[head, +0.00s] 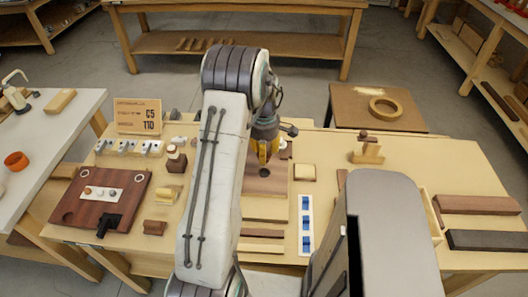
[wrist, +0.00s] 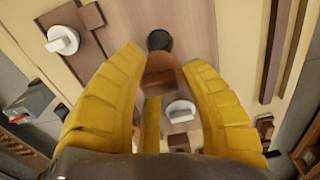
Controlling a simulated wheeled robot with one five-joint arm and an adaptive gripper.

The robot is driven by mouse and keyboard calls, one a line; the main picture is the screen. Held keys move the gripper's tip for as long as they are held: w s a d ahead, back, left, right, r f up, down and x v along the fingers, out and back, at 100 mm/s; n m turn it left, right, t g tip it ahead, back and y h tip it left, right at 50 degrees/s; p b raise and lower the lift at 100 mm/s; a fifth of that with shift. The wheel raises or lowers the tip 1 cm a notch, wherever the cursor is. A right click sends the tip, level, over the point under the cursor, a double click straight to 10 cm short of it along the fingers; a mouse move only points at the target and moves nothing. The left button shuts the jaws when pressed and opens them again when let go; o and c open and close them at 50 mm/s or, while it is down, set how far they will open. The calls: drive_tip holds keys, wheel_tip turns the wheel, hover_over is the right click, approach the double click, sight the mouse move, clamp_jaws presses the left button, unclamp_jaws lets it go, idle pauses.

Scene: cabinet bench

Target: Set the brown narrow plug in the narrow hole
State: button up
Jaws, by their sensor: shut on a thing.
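My gripper (head: 266,150) hangs over a brown board (head: 265,205) near the middle of the bench. In the wrist view, its yellow fingers (wrist: 165,92) are closed on a brown plug (wrist: 163,78), whose face shows between them. The hole (head: 264,171) also shows in the head view, below the gripper. The plug's lower end and its height above the board cannot be told. In the head view the fingers hide the plug.
A white knobbed piece (wrist: 180,112) lies close to the fingers, and another (wrist: 62,40) lies to the left. A strip with blue pieces (head: 306,226) lies right of the board. A dark red board (head: 95,222) lies at the left. A wooden stand (head: 367,152) stands at the right.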

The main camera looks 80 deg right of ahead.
drive_tip(key=b, duration=0.4)
hover_over(264, 176)
drive_tip(key=shift+d+f, duration=0.1)
drive_tip(key=shift+f, duration=2.85)
drive_tip(key=shift+f+b, duration=0.95)
idle(0.5)
drive_tip(key=o, duration=0.9)
drive_tip(key=shift+c, duration=0.2)
drive_tip(key=shift+o, duration=0.5)
drive_tip(key=o, duration=0.4)
drive_tip(key=shift+c, duration=0.2)
drive_tip(key=shift+r, duration=0.1)
drive_tip(key=shift+r+p, duration=2.6)
drive_tip(key=shift+r, duration=1.1)
